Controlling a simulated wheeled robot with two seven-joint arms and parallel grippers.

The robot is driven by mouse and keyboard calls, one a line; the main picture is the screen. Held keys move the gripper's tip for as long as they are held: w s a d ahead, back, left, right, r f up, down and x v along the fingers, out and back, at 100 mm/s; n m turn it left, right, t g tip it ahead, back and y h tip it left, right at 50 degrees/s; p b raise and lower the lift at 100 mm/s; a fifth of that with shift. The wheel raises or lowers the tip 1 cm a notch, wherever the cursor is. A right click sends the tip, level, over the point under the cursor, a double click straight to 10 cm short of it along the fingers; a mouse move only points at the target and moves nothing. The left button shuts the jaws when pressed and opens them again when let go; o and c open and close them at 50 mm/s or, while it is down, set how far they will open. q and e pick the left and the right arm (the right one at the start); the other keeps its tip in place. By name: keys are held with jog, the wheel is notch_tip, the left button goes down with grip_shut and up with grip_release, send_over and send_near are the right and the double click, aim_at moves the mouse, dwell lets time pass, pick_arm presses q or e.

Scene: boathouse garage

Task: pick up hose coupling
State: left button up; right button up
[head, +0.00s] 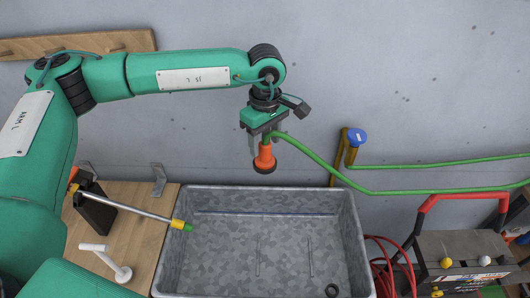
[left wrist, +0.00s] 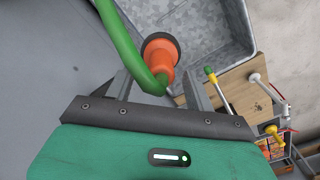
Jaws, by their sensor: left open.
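The hose coupling (head: 264,160) is an orange piece with a dark round end, on the end of a green hose (head: 310,153). In the head view it points down near the back edge of the grey metal tub. My left gripper (head: 266,141) is above it, pointing down, with its fingers about its upper part. In the left wrist view the coupling (left wrist: 160,55) shows between the two spread fingers, and the green hose (left wrist: 122,40) runs past the left finger. The fingers are open; whether either touches the coupling I cannot tell. My right gripper is not in view.
A wooden bench (head: 135,199) at left bears a white T-shaped piece (head: 121,273) and a grey rod (head: 130,209).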

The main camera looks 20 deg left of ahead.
aim_at(265, 158)
pick_arm(q)
jog(key=shift+s+f+p, duration=0.1)
jog(key=shift+f+p, duration=0.6)
jog(key=shift+f, duration=0.95)
jog(key=c, duration=1.1)
jog(key=shift+r, duration=0.1)
